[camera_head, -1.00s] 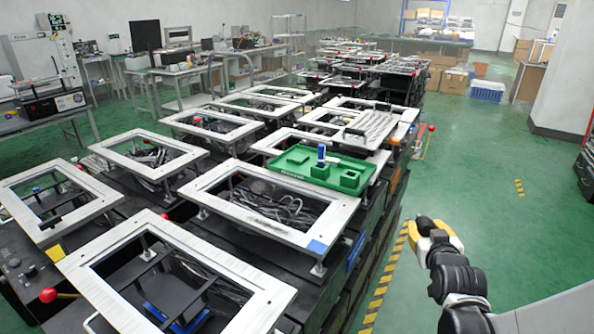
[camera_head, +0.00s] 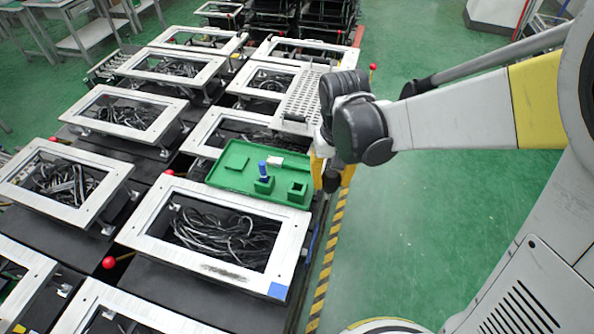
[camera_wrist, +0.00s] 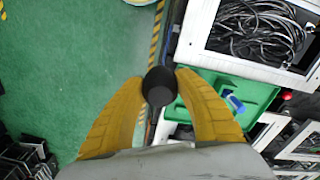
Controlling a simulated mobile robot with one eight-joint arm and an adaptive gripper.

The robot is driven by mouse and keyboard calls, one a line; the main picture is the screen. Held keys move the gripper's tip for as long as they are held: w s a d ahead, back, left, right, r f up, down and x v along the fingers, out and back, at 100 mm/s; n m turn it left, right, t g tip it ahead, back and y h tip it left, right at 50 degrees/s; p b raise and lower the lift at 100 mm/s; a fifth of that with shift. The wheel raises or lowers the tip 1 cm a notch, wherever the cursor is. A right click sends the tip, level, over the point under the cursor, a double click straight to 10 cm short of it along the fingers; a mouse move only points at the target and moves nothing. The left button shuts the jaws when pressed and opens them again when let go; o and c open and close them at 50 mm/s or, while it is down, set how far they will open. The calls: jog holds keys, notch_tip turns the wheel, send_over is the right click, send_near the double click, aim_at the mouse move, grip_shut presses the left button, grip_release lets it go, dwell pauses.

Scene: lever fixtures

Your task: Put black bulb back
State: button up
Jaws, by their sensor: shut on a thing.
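My gripper (camera_head: 324,172) is at the right of the green tray (camera_head: 233,176) in the head view, above the aisle edge. In the wrist view my yellow fingers (camera_wrist: 160,88) are shut on the black bulb (camera_wrist: 160,87), a dark round-ended piece. The bulb (camera_head: 331,183) shows small and dark below the fingers in the head view. The tray holds a blue bulb (camera_head: 263,168) upright in a green block, and another green block (camera_head: 297,191) with a dark square opening and nothing standing in it. The tray also shows in the wrist view (camera_wrist: 252,93), right of the bulb.
White-framed fixtures with black cables (camera_head: 215,237) surround the tray on the left and front. A perforated metal plate (camera_head: 301,97) lies behind it, near my arm. A yellow-black floor stripe (camera_head: 325,262) runs along the bench edge. The green floor at right is open.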

jog(key=w+a+f, duration=0.2)
jog(key=w, duration=0.1)
jog(key=w+a+f+b, duration=0.1)
jog(key=w+a+f, duration=0.1)
jog(key=w+a, duration=0.1)
jog(key=w+a+f, duration=0.2)
jog(key=shift+w+a+f+b, duration=0.15)
jog(key=shift+w+f+b, duration=0.2)
jog(key=shift+w, duration=0.05)
notch_tip(320, 180, down, 4)
jog(key=shift+b, duration=0.4)
jog(key=shift+c, duration=0.8)
jog(key=o, duration=0.9)
